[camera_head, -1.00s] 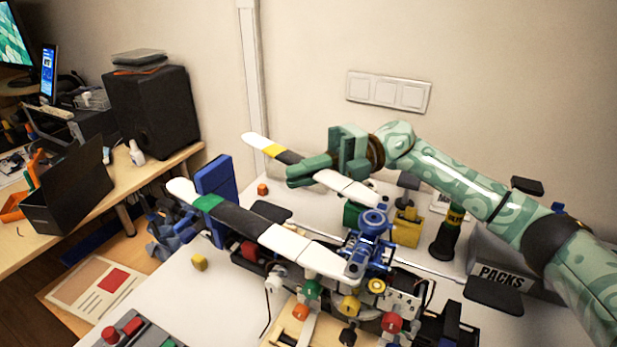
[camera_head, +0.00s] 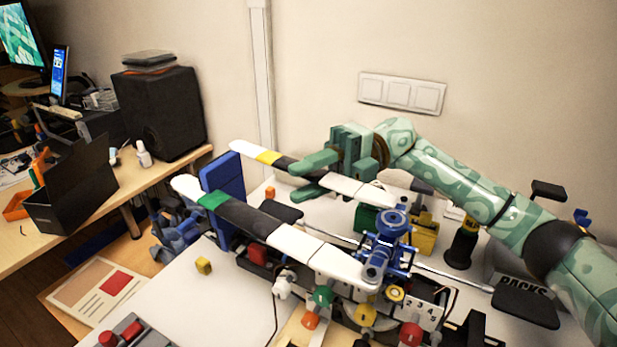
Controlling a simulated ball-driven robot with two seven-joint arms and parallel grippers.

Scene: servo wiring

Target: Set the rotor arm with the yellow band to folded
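The rotor arm with the yellow band (camera_head: 268,157) is long, white and black. It stretches from near the blue hub (camera_head: 392,224) to the upper left, roughly alongside the green-banded arm. My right gripper (camera_head: 303,178) is open around its dark-and-white middle part, one finger behind and above, the other in front and below. Whether a finger touches the arm I cannot tell. The rotor arm with the green band (camera_head: 214,199) lies nearer, its outer part crossing a blue upright block (camera_head: 226,180). My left gripper is not in view.
Below the hub stands a board with coloured knobs (camera_head: 365,314) and wires. Dark pads on rods (camera_head: 525,306) stick out at the right. The wall with a switch plate (camera_head: 401,94) is close behind my gripper.

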